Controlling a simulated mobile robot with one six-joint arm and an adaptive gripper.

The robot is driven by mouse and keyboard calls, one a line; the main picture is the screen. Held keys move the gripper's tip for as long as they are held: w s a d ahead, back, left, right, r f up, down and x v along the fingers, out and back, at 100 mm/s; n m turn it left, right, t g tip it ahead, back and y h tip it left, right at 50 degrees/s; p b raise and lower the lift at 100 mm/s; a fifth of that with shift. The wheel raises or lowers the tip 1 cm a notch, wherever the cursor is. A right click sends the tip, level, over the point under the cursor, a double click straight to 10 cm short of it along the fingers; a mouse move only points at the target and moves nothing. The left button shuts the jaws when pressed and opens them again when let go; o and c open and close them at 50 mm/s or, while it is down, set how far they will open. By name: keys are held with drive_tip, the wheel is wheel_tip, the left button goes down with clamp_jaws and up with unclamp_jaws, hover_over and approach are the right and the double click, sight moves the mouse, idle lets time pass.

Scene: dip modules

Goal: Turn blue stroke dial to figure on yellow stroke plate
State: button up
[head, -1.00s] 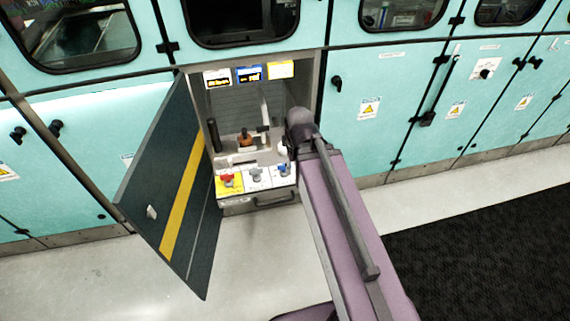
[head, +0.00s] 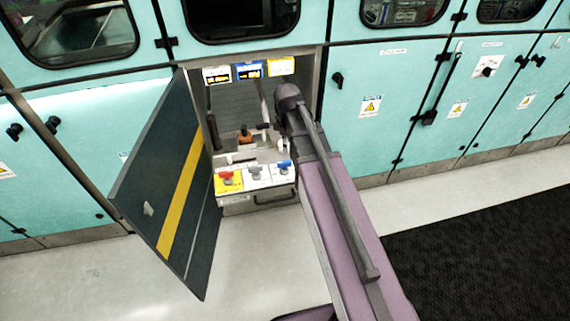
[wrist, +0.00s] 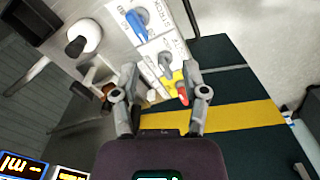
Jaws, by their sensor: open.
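The blue dial (head: 284,165) sits on the white right-hand section of the sloped panel in the open cabinet bay. In the wrist view the blue dial (wrist: 137,22) is near the top, beyond the left fingertip and apart from it. The yellow plate (head: 281,66) is at the top right of the bay; its figure is too small to read. My gripper (wrist: 160,75) is open and empty, its fingertips around the view of the grey dial (wrist: 166,64) and red dial (wrist: 182,92); I cannot tell the gap to the panel. In the head view my arm hides most of the gripper.
The dark open door (head: 165,195) with a yellow stripe stands left of the bay. Two lit displays, white-framed (head: 216,75) and blue-framed (head: 249,71), are beside the yellow plate. A black knob on a white disc (wrist: 92,34) is left of the dials. The floor in front is clear.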

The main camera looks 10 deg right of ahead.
sight(284, 161)
drive_tip(key=w+n, duration=0.2)
drive_tip(key=w+f+n, duration=0.1)
drive_tip(key=w+n, duration=0.1)
drive_tip(key=n, duration=0.1)
drive_tip(key=shift+w+b, duration=0.25)
drive_tip(key=shift+b, duration=0.1)
drive_tip(key=shift+f, duration=0.1)
wheel_tip(284, 161, down, 14)
drive_tip(key=b, duration=1.3)
drive_tip(key=shift+r+b, duration=0.2)
drive_tip(key=shift+b, duration=0.2)
clamp_jaws()
